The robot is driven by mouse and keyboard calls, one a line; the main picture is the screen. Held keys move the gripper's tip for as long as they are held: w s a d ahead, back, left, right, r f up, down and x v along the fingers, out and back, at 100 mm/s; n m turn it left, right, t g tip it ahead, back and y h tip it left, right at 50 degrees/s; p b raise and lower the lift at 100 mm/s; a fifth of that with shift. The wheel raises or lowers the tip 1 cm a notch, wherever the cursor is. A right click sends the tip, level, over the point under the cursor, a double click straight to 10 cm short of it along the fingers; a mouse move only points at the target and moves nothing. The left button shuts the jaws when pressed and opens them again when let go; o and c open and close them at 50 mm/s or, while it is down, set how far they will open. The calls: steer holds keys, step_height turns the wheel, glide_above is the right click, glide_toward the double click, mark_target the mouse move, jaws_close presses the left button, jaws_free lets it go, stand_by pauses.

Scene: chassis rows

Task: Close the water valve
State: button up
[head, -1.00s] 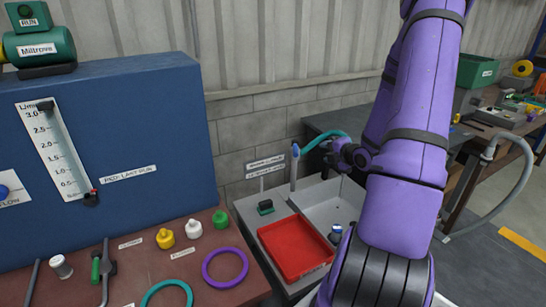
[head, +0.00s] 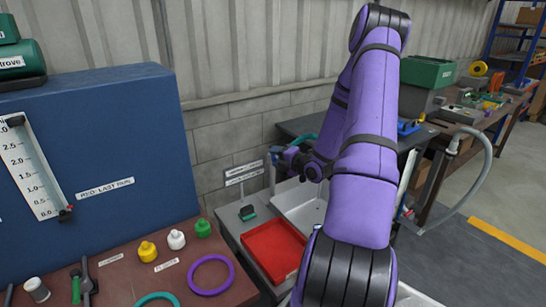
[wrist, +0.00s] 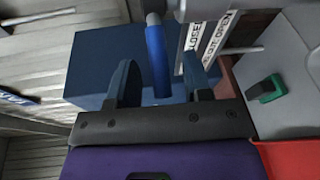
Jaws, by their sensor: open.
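The water valve's blue lever handle (wrist: 158,62) shows in the wrist view, joined to a grey metal fitting above it. My gripper (wrist: 160,72) is open, one dark finger on each side of the handle. The fingers look apart from the handle, though exact depth is hard to tell. Two white label plates (wrist: 207,42) with the words CLOSED and OPEN stand just right of the handle. In the head view my gripper (head: 279,157) is at the sink tap, and my arm hides most of the valve. The labels also show there (head: 243,173).
A red tray (head: 270,248) and a green-topped block (head: 247,212) sit beside the pale sink basin (head: 300,205). A tall blue cabinet (head: 110,140) stands left. Rings and knobs lie on the brown bench in front of it. A grey hose (head: 487,165) hangs at right.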

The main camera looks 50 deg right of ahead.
steer(key=shift+w+f, duration=0.1)
steer(key=shift+w, duration=0.8)
jaws_close()
